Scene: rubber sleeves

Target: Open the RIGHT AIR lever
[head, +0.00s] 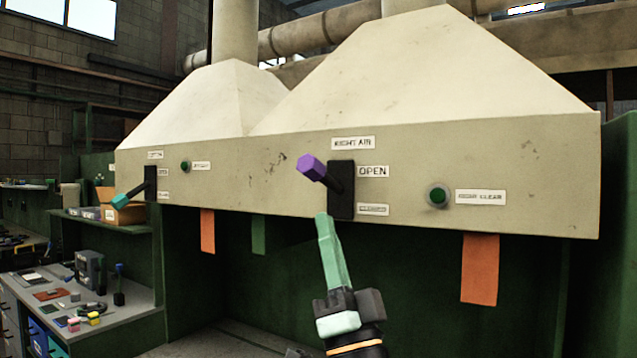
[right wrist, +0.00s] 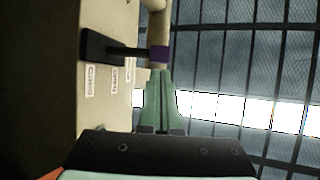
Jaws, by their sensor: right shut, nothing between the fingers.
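The RIGHT AIR lever has a purple hexagonal knob (head: 312,168) on a dark rod from a black mount (head: 341,192) on the hood's front panel. The rod leans upward, with the knob about level with the OPEN label (head: 373,171). My right gripper (head: 322,217) points up with its green fingers shut and empty, below the knob in the head view. In the right wrist view the purple knob (right wrist: 160,54) appears just beyond the fingertips (right wrist: 159,73); whether they touch is unclear. My left gripper is out of view.
A second lever with a teal knob (head: 122,202) is at the left of the panel. A green button (head: 438,196) is right of the RIGHT AIR lever. Orange flaps (head: 480,268) hang under the panel. A cluttered workbench (head: 130,300) stands at the left.

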